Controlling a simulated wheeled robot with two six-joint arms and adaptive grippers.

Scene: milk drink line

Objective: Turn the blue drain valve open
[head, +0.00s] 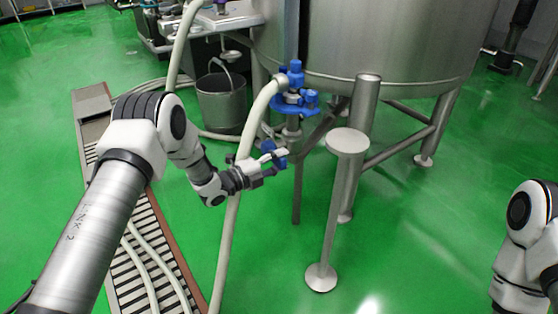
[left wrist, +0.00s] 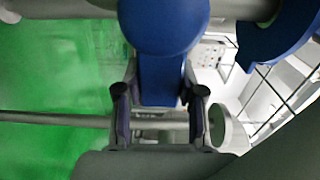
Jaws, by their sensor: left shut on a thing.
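The blue drain valve handle (head: 281,162) is at my left gripper, below the blue fittings under the steel tank. In the left wrist view the handle (left wrist: 163,78) is a flat blue bar with a rounded blue end, running down between the two fingers. My left gripper (head: 277,154) is shut on this handle; its fingertips (left wrist: 160,103) press on both sides of the bar. In the head view the gripper partly hides the handle. My right arm shows at the right edge, but its gripper is out of view.
The steel tank (head: 385,40) stands on legs, with a post with a round top (head: 346,142) right of the gripper. A pale hose (head: 238,175) hangs from blue fittings (head: 293,104). A steel bucket (head: 222,103) and floor drain grating (head: 160,250) are left. Green floor is open at the right.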

